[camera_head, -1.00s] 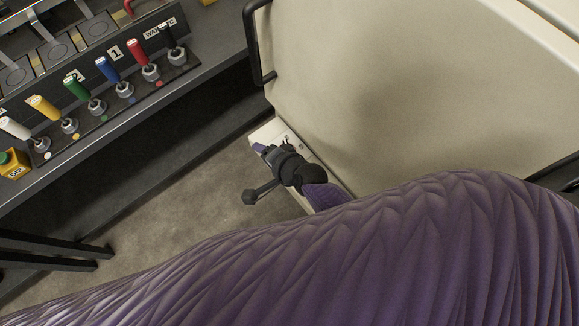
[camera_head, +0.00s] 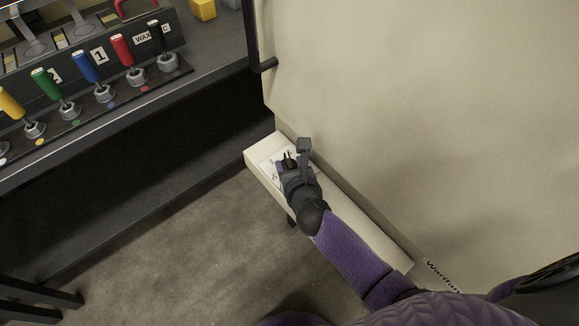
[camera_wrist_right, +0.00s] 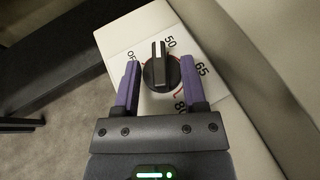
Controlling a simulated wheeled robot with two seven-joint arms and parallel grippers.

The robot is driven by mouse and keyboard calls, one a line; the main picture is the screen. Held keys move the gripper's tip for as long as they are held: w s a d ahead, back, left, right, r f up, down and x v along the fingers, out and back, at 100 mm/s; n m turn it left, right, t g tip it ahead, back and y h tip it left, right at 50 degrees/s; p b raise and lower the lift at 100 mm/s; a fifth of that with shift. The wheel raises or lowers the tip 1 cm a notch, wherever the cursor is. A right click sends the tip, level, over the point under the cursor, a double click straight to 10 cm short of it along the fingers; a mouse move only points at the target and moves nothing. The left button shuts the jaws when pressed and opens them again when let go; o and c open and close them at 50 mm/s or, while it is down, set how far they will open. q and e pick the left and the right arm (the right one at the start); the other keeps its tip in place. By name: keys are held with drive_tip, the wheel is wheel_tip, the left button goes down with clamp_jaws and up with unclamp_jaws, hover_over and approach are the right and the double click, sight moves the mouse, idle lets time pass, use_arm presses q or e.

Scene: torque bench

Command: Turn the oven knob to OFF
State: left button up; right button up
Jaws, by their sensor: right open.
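The black oven knob (camera_wrist_right: 160,70) sits on a pale panel with a printed dial in the right wrist view. Its raised bar carries a white line that points up, between the OFF mark at its left and the 50 mark. The marks 65 and 80 follow on the right. My right gripper (camera_wrist_right: 159,58) is open, with one purple finger on each side of the knob and a gap to each. In the head view my right gripper (camera_head: 289,170) is over the panel and largely hides the knob. My left gripper is not in view.
The cream oven body (camera_head: 400,120) rises right beside the panel ledge (camera_head: 365,225). A dark bench with several coloured levers (camera_head: 104,92) stands at upper left. A black handle (camera_head: 262,66) sticks out near the oven's left edge. Open floor lies at lower left.

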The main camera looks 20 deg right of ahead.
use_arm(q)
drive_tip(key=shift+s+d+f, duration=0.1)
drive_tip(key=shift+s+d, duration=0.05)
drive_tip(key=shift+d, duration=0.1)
use_arm(e)
drive_tip(key=shift+w, duration=0.15)
clamp_jaws()
drive_tip(key=n+y+p, duration=0.2)
drive_tip(key=shift+d+r+y+p, duration=0.2)
drive_tip(key=shift+d+y+p, duration=0.05)
drive_tip(key=shift+y+p, duration=0.05)
drive_tip(key=shift+f+n+y, duration=0.2)
drive_tip(key=shift+n+y, duration=0.4)
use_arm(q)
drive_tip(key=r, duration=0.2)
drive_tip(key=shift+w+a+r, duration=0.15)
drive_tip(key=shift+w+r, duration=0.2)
use_arm(e)
unclamp_jaws()
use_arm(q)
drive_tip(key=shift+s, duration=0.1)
